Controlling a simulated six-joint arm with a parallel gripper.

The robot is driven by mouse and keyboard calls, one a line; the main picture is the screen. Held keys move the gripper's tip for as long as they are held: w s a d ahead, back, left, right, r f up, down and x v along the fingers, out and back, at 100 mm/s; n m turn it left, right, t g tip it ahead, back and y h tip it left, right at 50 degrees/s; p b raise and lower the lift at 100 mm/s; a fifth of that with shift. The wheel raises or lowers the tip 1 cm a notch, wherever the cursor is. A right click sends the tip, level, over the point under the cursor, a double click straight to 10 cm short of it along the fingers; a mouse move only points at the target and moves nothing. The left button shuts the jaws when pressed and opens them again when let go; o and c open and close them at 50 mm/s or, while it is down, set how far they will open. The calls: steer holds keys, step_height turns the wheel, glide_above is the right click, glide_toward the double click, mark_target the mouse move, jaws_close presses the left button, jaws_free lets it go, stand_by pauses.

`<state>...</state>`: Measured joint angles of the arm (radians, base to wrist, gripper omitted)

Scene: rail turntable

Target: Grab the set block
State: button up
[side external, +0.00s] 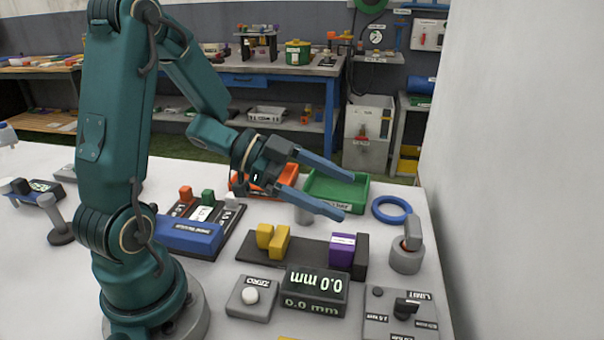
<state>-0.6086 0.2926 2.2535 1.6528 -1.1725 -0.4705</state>
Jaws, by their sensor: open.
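No block carries a label I can read as the set block. A purple block (342,248) with a small white label, too small to read, sits at the right end of a dark rail (308,250). Two yellow pieces (272,241) stand on the rail's left part, apart from the purple block. A blue block (188,236) with an unreadable label lies left of the rail. My gripper (345,196) is open, its two blue fingers pointing right. It appears above and behind the rail, with nothing visible between the fingers.
In front of the rail are a 0.0 mm display (314,286) and a ZERO button box (250,297). A knob box (402,312) and grey post (406,252) stand right. Orange (258,190) and green (352,191) trays and a blue ring (391,209) lie behind. A white wall bounds the right.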

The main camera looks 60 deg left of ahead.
mark_target(342, 250)
steer(key=shift+s+a+f+n+y, duration=0.15)
steer(key=shift+a+f+n, duration=0.3)
steer(key=shift+f, duration=0.85)
steer(key=shift+s+a+f+n+y, duration=0.1)
steer(key=shift+s+a+f+n, duration=0.3)
steer(key=shift+f, duration=0.85)
steer(key=shift+s+a+f+n+y, duration=0.15)
steer(key=shift+a+f, duration=0.45)
steer(key=shift+f, duration=0.7)
step_height(342, 250, down, 3)
steer(key=shift+r, duration=0.1)
steer(key=shift+x, duration=1.15)
steer(key=shift+w+d, duration=0.25)
steer(key=shift+w, duration=0.05)
jaws_close()
